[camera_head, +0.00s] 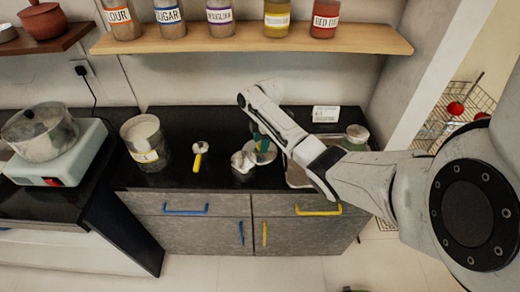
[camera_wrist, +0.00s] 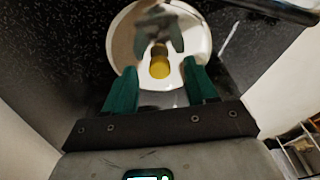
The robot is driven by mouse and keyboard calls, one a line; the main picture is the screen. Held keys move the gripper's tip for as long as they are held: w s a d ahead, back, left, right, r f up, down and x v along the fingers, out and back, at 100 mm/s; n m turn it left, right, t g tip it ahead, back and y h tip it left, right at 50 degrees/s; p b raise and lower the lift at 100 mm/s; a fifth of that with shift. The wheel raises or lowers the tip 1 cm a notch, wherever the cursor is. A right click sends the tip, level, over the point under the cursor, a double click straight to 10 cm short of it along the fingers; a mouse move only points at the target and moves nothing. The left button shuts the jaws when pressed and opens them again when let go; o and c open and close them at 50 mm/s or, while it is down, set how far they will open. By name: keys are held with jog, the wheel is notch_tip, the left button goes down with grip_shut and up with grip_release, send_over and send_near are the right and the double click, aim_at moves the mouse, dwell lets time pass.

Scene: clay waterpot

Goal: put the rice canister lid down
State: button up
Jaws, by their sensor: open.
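The lid (camera_head: 266,157) is a round, shiny silver disc on or just above the black counter, under my gripper. In the wrist view the lid (camera_wrist: 199,42) has a yellow knob (camera_wrist: 160,66) and mirrors my fingers. My gripper (camera_head: 259,143) points down over it. Its green fingers are apart on either side of the knob, and it is open (camera_wrist: 161,77). I see no finger touching the knob. The rice canister (camera_head: 146,148) seems to be the clear jar with white contents at the left of the counter, with its top uncovered.
A small metal jug (camera_head: 243,163) stands close to the lid's left, and a yellow-handled scoop (camera_head: 199,158) lies farther left. A metal tray (camera_head: 300,177) and a lidded jar (camera_head: 357,134) are at the right. A shelf (camera_head: 250,39) with labelled jars hangs above.

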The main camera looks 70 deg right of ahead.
jog(key=shift+f, duration=0.4)
jog(key=shift+c, duration=0.2)
grip_shut()
